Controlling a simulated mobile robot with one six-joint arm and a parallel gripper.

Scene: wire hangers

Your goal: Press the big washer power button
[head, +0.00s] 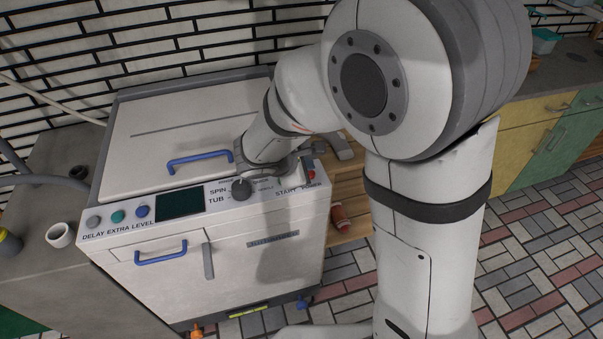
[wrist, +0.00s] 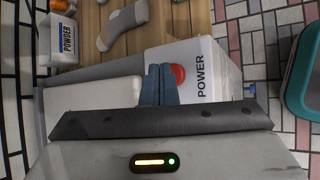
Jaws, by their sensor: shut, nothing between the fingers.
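The white washer (head: 190,270) stands at the left in the head view, with a control panel along its top front edge. Its red power button (head: 311,175) is at the panel's right end, partly hidden by my arm. In the wrist view the red button (wrist: 179,76) sits beside the word POWER. My gripper (wrist: 158,68) is shut and empty, with its blue fingertips over the panel just left of the button in that view. The fingers partly overlap the button's edge; I cannot tell whether they touch it.
A powder box (wrist: 60,40) and a grey sock (wrist: 122,26) are on wooden boards beside the washer. A teal container (wrist: 300,78) shows at the right in the wrist view.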

